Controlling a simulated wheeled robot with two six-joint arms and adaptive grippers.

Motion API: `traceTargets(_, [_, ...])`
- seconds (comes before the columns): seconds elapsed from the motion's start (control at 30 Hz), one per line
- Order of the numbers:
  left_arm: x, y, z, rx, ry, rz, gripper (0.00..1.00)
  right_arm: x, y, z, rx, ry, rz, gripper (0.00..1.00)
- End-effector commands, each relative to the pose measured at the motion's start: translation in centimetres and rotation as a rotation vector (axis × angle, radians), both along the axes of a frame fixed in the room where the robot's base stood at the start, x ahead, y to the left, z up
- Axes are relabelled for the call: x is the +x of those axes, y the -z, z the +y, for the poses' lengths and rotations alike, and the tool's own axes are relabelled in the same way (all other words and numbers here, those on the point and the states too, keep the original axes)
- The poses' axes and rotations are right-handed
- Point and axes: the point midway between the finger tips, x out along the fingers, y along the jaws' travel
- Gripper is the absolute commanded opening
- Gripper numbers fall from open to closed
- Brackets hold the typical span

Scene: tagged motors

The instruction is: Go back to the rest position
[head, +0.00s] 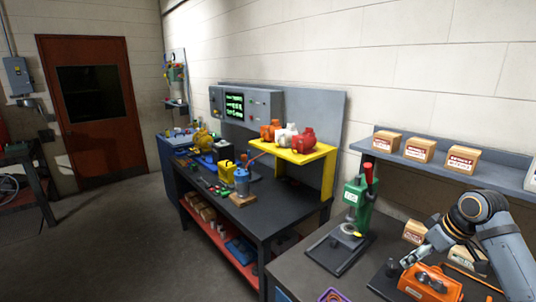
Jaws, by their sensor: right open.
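My right gripper (413,259) is at the lower right, with its arm coming in from the right edge. It is open and looks empty. It is above and just left of an orange box-like holder (432,284); I cannot tell whether they touch. My left gripper is not in view. On a yellow stand (327,158) sit an orange motor (270,131), a whitish motor (287,136) and a red motor (305,143). A blue-grey motor (241,182) stands on the dark workbench (270,212) in front. A yellow motor (204,140) is farther back left. Any tags are too small to read.
A green press (356,207) stands on the right bench (292,268), left of my right gripper. Cardboard boxes (419,150) line a wall shelf (493,176) above the arm. A purple-rimmed tray (332,295) is at the bottom edge. The floor (110,235) at left is clear.

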Motion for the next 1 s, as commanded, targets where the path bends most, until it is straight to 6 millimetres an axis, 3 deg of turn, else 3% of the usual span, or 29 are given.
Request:
traceTargets(0.27, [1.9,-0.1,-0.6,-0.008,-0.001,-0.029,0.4,-1.3,5.1,2.9,-0.035,0.001,0.033,0.64])
traceTargets(0.47, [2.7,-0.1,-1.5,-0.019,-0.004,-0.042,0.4,-3.5,10.1,6.0,-0.065,0.008,0.054,0.64])
traceTargets(0.73, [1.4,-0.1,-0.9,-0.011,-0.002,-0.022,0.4,-10.3,17.6,11.8,-0.088,0.068,0.068,0.64])
traceTargets(1.0, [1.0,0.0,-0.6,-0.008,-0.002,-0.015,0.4,-18.0,20.6,15.0,-0.093,0.197,0.059,0.64])
